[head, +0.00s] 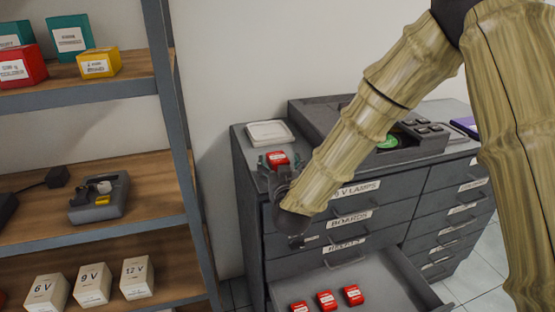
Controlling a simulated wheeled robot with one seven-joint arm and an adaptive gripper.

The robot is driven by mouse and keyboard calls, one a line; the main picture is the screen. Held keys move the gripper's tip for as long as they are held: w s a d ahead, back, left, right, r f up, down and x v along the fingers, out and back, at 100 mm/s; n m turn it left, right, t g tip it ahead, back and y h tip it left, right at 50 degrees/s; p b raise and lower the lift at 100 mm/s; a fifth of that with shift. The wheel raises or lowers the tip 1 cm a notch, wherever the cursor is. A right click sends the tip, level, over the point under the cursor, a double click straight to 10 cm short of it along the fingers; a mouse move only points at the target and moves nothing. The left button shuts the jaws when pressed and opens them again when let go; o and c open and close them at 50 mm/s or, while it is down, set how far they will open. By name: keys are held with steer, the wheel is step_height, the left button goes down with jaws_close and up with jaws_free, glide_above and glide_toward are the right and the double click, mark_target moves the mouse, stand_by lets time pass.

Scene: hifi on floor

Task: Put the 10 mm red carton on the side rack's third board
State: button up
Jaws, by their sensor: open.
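A small red carton (277,158) with a white label shows at the front left corner of the grey cabinet's top. My gripper (272,167) is open, with its dark fingers around or just beside this carton; I cannot tell whether they touch it. Three similar red cartons, left (299,307), middle (326,299) and right (352,294), stand in the open bottom drawer (390,285). Their labels are too small to read, so I cannot tell which is 10 mm. The side rack (180,140) stands at left, with three boards partly in view.
The rack's upper board (95,88) holds red, teal and yellow boxes. The middle board (150,185) holds a grey charger (99,197) and has bare wood at right. The lower board holds white 6 V, 9 V and 12 V cartons. A white dish (270,133) lies on the cabinet.

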steer(key=shift+w+a, duration=0.1)
steer(key=shift+w, duration=0.85)
steer(key=c, duration=1.4)
steer(key=shift+c, duration=0.2)
